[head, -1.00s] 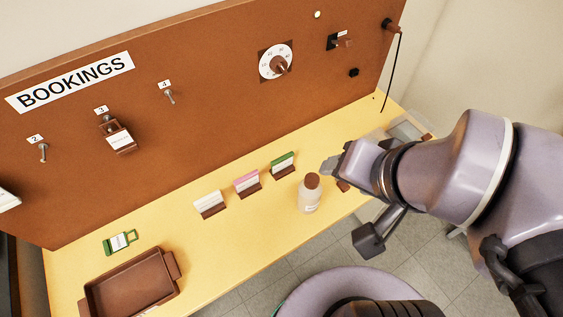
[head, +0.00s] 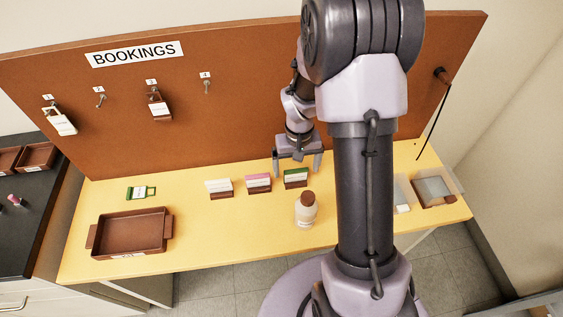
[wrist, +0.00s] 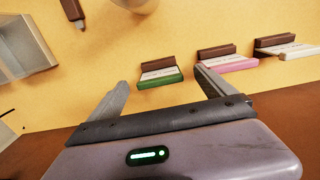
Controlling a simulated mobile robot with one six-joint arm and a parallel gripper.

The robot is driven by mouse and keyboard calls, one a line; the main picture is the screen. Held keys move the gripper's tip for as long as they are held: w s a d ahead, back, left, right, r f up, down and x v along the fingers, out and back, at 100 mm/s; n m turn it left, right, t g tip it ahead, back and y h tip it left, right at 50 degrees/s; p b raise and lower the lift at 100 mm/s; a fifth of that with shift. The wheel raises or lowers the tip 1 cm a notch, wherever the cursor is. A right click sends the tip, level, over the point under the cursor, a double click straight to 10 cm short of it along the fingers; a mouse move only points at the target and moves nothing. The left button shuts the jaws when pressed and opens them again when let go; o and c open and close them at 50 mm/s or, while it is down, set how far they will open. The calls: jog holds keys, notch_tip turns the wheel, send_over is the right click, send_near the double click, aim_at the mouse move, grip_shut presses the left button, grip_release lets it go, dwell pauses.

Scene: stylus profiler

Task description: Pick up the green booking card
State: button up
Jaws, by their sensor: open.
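The green booking card (head: 296,172) stands in a small brown holder near the back of the yellow counter. It is white with a green strip. In the wrist view the green card (wrist: 160,79) shows ahead of and between the fingertips, with its brown holder behind it. My gripper (head: 298,167) points down, open and empty, close to the card at the board side. In the wrist view my gripper (wrist: 161,77) has its two fingers apart, one to each side of the card. Whether a finger touches the card I cannot tell.
A pink card (head: 258,178) and a white card (head: 219,184) stand in holders to the left. A bottle with a brown cap (head: 306,208) stands in front. A green tag (head: 141,192) and a brown tray (head: 130,233) are farther left. The brown board (head: 240,120) rises behind.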

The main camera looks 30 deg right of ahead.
aim_at(296, 172)
jog(key=f, duration=0.2)
jog(key=f+b, duration=0.1)
jog(key=f, duration=0.1)
jog(key=f+b, duration=0.1)
jog(key=f, duration=0.1)
jog(key=shift+w+d, duration=0.2)
jog(key=shift+w, duration=0.1)
jog(key=shift+r, duration=0.15)
jog(key=shift+c, duration=1.1)
jog(key=c, duration=1.2)
notch_tip(296, 172, up, 10)
jog(key=p, duration=0.3)
jog(key=o, duration=0.7)
grip_shut()
